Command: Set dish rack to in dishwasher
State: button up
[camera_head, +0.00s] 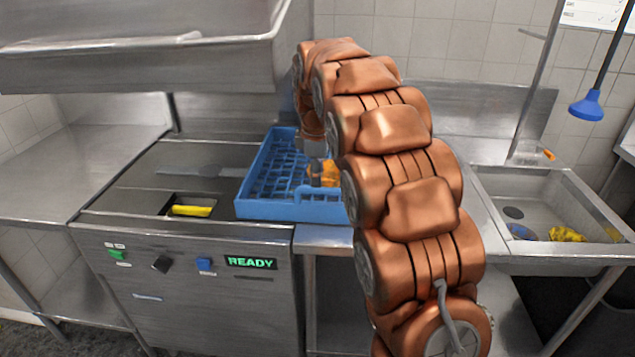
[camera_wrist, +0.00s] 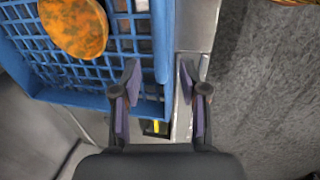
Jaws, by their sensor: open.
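The blue dish rack (camera_head: 290,210) sits at the dishwasher's right side, partly on its top and partly towards the right-hand counter. My arm hides its right end. The dishwasher (camera_head: 190,265) has its hood (camera_head: 150,60) raised and a green READY display. In the wrist view the rack's grid and wall (camera_wrist: 165,45) fill the upper left. My gripper (camera_wrist: 158,85) is open, its left finger over the rack side and its right finger outside over the steel counter edge. The wall lies between the fingers; contact cannot be told. A stained orange dish (camera_wrist: 75,25) is in the rack.
A steel table (camera_head: 80,170) adjoins on the left. A yellow object (camera_head: 190,211) lies in a recess in the dishwasher top. A sink (camera_head: 540,210) with a yellow cloth-like item is at the right.

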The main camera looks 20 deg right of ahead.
notch_tip(320, 180, up, 7)
jog(key=s, duration=0.1)
jog(key=shift+s+a+r, duration=0.15)
jog(key=shift+a+r, duration=0.05)
jog(key=shift+a, duration=0.15)
